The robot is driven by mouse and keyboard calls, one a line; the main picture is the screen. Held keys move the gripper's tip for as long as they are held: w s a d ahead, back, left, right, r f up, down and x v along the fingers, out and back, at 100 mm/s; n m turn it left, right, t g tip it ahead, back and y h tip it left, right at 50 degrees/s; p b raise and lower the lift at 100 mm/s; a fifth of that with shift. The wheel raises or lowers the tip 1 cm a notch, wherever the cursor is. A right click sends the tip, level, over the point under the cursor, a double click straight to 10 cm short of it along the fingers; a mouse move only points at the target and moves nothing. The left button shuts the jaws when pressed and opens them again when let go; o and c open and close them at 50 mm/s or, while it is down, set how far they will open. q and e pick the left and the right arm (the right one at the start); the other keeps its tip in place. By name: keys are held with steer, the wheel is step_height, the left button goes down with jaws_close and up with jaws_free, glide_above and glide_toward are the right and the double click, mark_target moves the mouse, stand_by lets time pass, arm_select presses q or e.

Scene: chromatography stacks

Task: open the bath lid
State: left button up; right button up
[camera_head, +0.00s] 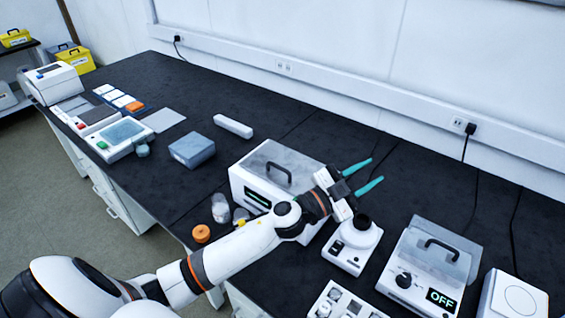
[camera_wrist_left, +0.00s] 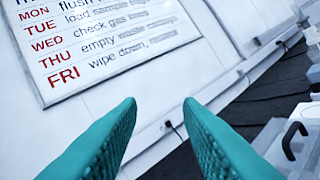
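Two white bench units have grey lids with dark handles, and I cannot tell for sure which is the bath. One unit (camera_head: 250,190) with a lid (camera_head: 268,158) stands mid-bench, partly hidden by my left arm. The other unit (camera_head: 408,284) has a dial, an "OFF" display and a lid (camera_head: 436,262) that looks shut. My left gripper (camera_head: 377,169) is open and empty, in the air between the two units and touching neither. In the left wrist view its teal fingers (camera_wrist_left: 160,102) are apart, with a dark lid handle (camera_wrist_left: 290,142) at the right edge. My right gripper is not in view.
A small white device with a dark top (camera_head: 352,246) stands between the lidded units. A white device with a round plate (camera_head: 515,300) is at the right edge. A blue-grey box (camera_head: 192,150) and an orange-capped item (camera_head: 201,233) lie leftward. The back of the bench is mostly clear.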

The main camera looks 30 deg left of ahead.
arm_select(q)
steer(key=d+r+m+g+h, duration=0.3)
steer(key=m+g+h, duration=0.2)
steer(key=m, duration=0.1)
steer(key=g+y+p, duration=0.1)
steer(key=g+y, duration=1)
steer(key=y, duration=0.5)
glide_toward(282, 170)
steer(key=f+p, duration=0.1)
steer(key=f, duration=0.1)
steer(key=w+f+p, duration=0.1)
steer(key=f, duration=0.2)
steer(key=f+p, duration=0.1)
steer(key=f, duration=0.1)
steer(key=shift+w+f, duration=0.2)
steer(key=shift+w, duration=0.1)
steer(key=shift+c, duration=0.5)
jaws_close()
